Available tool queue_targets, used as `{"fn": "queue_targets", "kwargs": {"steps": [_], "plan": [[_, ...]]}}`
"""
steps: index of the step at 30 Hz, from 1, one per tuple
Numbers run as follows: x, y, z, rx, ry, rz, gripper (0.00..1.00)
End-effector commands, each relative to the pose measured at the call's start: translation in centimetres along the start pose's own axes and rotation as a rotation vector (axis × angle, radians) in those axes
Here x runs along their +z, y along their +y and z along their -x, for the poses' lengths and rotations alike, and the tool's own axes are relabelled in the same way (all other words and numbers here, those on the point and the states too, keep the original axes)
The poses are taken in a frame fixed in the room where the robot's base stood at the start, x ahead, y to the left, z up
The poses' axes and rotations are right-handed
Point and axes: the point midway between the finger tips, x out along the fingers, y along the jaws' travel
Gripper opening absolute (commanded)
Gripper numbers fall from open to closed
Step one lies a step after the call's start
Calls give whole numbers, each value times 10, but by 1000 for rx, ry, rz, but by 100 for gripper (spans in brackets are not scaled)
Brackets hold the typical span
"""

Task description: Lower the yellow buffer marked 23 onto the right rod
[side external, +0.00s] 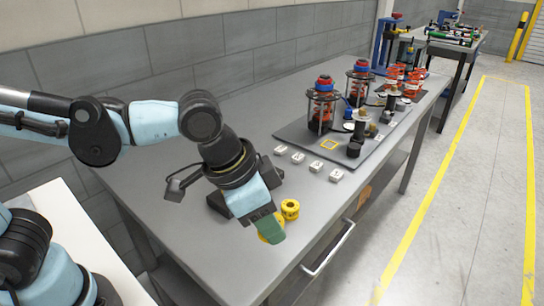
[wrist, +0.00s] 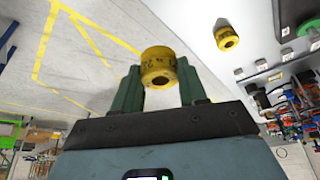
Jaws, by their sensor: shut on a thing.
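My gripper (wrist: 158,85) is shut on a yellow buffer (wrist: 160,66), a short ring with a hole and dark marks that I cannot read surely. In the side external view my gripper (side external: 268,228) is low over the near part of the grey bench, and the held buffer (side external: 266,236) is partly hidden by a green finger. A second yellow buffer (side external: 290,209) stands on the bench just beyond my gripper; it also shows in the wrist view (wrist: 227,38), apart from the held one. The right rod cannot be told apart in either view.
A dark base plate (side external: 297,138) farther along the bench carries red-and-black assemblies (side external: 322,105) and small posts (side external: 355,143). Several small white blocks (side external: 298,158) lie in a row before it. A drawer handle (side external: 328,248) is on the bench's front.

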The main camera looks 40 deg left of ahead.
Motion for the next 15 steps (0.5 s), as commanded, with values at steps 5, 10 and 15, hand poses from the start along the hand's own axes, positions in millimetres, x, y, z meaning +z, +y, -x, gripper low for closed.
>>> {"fn": "queue_targets", "kwargs": {"steps": [5, 10, 15], "plan": [[-37, -66, -6, -55, 0, 129, 12], [-58, -140, -12, -103, 0, 249, 12], [-63, -207, -18, -144, 0, 347, 12]]}}
